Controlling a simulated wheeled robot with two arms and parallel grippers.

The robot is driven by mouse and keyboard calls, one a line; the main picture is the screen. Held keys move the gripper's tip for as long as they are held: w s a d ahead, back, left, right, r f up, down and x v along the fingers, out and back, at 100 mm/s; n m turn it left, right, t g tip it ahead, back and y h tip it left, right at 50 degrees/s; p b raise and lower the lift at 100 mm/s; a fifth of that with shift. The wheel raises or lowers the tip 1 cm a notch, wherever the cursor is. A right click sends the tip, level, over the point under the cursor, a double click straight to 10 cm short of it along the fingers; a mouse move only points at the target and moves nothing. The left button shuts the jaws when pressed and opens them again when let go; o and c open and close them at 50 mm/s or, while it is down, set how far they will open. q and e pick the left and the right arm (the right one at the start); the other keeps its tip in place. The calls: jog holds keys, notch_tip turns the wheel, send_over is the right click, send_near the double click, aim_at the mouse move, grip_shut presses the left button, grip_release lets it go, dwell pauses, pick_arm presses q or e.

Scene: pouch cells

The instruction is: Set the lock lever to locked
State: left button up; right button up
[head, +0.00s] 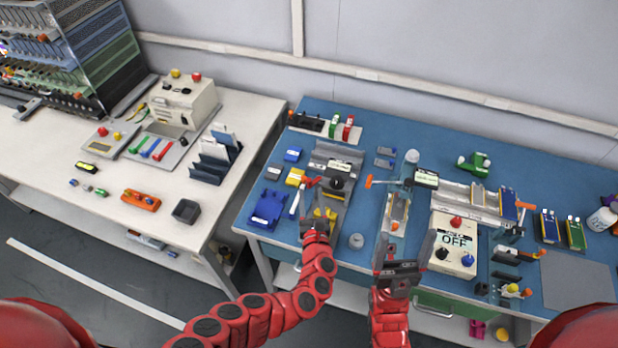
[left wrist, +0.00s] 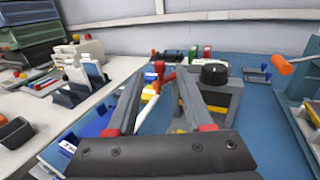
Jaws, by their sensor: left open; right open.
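A red lever (head: 310,183) sits at the left side of a grey fixture (head: 352,158) with a black knob (head: 337,182). In the left wrist view the red lever (left wrist: 160,70) shows between my finger ends, upright with a rounded top, and the black knob (left wrist: 214,73) is to its right. I cannot read a locked or unlocked mark. My left gripper (head: 316,207) is open and empty, just in front of the lever; contact cannot be told. My right gripper (head: 406,242) is open and empty over the blue table, left of the OFF box.
The OFF box (head: 454,241) carries knobs and a red button. A blue tray (head: 268,208) lies left of my left gripper. A grey mat (head: 575,280) lies clear at the right.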

aim_at(309, 183)
pick_arm(q)
jog(key=w+b, duration=0.1)
jog(key=w, duration=0.3)
jog(key=shift+a+f, duration=0.1)
jog(key=shift+a, duration=0.05)
jog(key=shift+w+a+b, duration=0.2)
jog(key=shift+w+b, duration=0.15)
jog(key=shift+w, duration=0.65)
grip_shut()
